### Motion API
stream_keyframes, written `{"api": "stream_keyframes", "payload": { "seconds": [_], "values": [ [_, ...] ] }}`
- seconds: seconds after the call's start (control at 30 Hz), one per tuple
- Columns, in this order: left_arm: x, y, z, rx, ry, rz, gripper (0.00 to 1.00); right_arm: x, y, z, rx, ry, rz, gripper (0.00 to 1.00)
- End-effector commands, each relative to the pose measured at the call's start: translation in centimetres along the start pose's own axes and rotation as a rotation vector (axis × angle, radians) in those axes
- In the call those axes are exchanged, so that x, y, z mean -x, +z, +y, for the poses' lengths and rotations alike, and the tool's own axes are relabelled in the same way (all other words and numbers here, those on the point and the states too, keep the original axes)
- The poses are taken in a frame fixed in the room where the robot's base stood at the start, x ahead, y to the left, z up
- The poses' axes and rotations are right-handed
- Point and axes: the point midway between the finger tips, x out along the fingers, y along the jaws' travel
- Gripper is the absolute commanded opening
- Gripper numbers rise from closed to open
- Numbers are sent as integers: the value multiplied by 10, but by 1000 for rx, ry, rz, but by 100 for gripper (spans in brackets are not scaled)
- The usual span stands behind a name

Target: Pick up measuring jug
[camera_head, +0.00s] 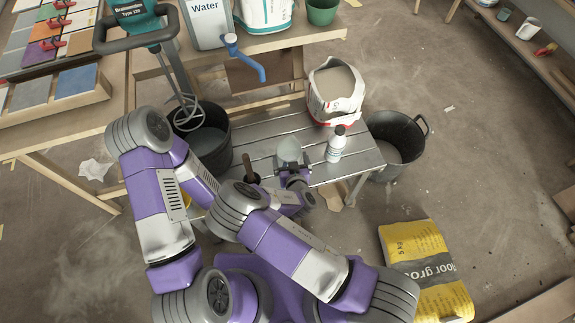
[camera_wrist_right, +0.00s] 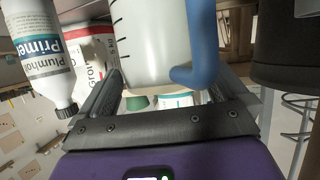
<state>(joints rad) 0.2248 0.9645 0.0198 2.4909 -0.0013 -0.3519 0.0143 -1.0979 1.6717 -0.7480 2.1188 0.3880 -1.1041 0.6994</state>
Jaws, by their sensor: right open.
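The measuring jug (camera_head: 289,150) is pale and translucent and stands on the grey slatted bench, just beyond my right gripper (camera_head: 293,171). In the right wrist view the jug (camera_wrist_right: 152,42) shows dark graduation marks and a blue handle (camera_wrist_right: 203,45) on the right side. The picture there is upside down. My right gripper (camera_wrist_right: 168,105) is open, with its fingers on either side of the jug's outline; I cannot tell whether they touch it. My left arm comes in from the left, and its gripper is hidden behind my right arm.
A white primer bottle (camera_head: 336,146) stands close right of the jug. A grout bag (camera_head: 335,88) is behind it. Black buckets (camera_head: 398,142) (camera_head: 212,148) flank the bench (camera_head: 262,130). A dark handle-like thing (camera_head: 250,170) is left of my gripper. A yellow bag (camera_head: 420,262) lies on the floor.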

Motion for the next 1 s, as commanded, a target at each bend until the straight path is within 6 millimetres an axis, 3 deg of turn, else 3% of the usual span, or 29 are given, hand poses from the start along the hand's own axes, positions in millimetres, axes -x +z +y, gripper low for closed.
{"api": "stream_keyframes", "payload": {
  "seconds": [0.1,0.33,0.8,1.0],
  "values": [
    [-3,0,-1,0,0,0,100,-9,0,0,1,0,-1,100],
    [-2,0,-1,0,0,0,100,-10,0,0,1,0,-1,98],
    [-2,0,-1,0,0,0,100,-9,0,0,0,0,-2,26],
    [-2,0,-1,0,0,0,100,-9,-1,0,0,0,1,25]
  ]
}}
